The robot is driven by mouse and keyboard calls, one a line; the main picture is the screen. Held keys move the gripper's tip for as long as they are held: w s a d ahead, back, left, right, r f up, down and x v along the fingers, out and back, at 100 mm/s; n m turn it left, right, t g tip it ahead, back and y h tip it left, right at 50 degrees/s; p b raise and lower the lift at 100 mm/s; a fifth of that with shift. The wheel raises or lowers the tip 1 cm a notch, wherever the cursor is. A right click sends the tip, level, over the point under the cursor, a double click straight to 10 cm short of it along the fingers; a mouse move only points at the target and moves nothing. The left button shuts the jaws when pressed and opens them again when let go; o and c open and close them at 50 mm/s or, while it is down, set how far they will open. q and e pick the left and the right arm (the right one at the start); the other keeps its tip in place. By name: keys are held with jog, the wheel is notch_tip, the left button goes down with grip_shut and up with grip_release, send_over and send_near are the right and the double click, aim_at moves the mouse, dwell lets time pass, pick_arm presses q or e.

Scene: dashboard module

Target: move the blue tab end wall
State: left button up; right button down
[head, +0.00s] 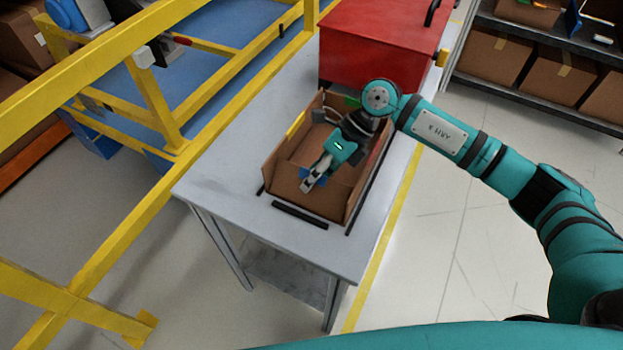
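A brown open-topped box (285,190) sits on the grey table, its long side walls standing up. A small blue patch (320,175), which may be the blue tab, shows inside the box around the fingers of my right gripper (307,186). The gripper reaches down into the box from its far right side, with its fingers near the front end. The fingers look close together. I cannot tell whether they hold the blue piece, and the gripper hides part of it. Which wall the blue patch belongs to is unclear. My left gripper is out of view.
The grey table (222,160) has free room left of the box. A black strip (300,215) lies just in front of the box. A red case (365,45) stands behind it. Yellow railings (235,75) run along the left, and a shelf with cartons (555,75) stands at upper right.

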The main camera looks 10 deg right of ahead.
jog(key=c, duration=1.5)
grip_release()
jog(key=v, duration=1.2)
jog(key=shift+c, duration=0.3)
